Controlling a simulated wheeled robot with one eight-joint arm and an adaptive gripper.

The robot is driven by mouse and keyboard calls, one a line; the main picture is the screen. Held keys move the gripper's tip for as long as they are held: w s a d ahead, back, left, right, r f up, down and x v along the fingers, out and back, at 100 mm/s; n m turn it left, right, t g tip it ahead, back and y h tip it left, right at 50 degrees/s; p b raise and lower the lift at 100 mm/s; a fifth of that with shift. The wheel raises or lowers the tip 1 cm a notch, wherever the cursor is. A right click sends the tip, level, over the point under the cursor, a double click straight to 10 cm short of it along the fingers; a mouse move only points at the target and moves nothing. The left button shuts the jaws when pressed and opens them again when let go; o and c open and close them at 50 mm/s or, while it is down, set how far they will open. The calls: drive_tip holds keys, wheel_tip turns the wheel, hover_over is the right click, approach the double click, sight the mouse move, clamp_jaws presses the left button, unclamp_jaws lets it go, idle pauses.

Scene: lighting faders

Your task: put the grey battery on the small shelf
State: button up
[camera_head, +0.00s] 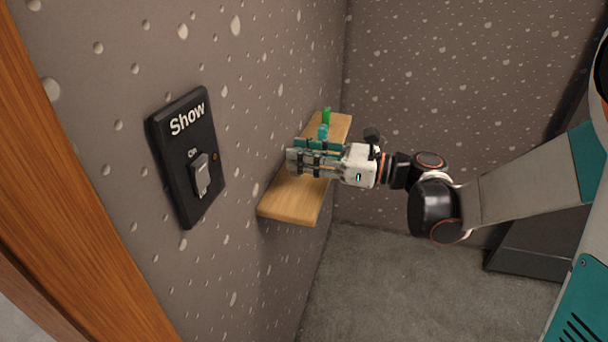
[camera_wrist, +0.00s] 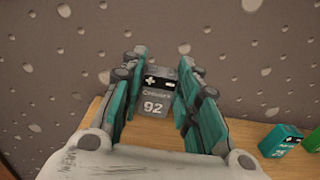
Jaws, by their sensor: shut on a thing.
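The grey battery (camera_wrist: 156,103), marked "92" with plus and minus signs, is between the fingers of my gripper (camera_wrist: 158,90) in the wrist view. My gripper is shut on it. In the head view my gripper (camera_head: 297,161) is over the middle of the small wooden shelf (camera_head: 290,203), close to the wall. The fingers hide most of the battery there. The shelf also shows under the fingers in the wrist view (camera_wrist: 243,134). I cannot tell whether the battery touches the shelf.
A teal battery (camera_wrist: 280,140) and a green battery (camera_wrist: 312,139) stand on the shelf to the right in the wrist view. In the head view the green one (camera_head: 326,116) is at the far end. A black "Show" switch panel (camera_head: 186,157) is on the wall. The shelf's near end is clear.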

drive_tip(key=shift+f+b, duration=0.7)
drive_tip(key=shift+f, duration=1.3)
drive_tip(key=shift+f, duration=0.15)
drive_tip(key=o, duration=1.1)
drive_tip(key=shift+c, duration=0.2)
drive_tip(key=shift+d+r, duration=0.1)
drive_tip(key=shift+r, duration=0.1)
drive_tip(key=p+v, duration=0.2)
drive_tip(key=v, duration=1)
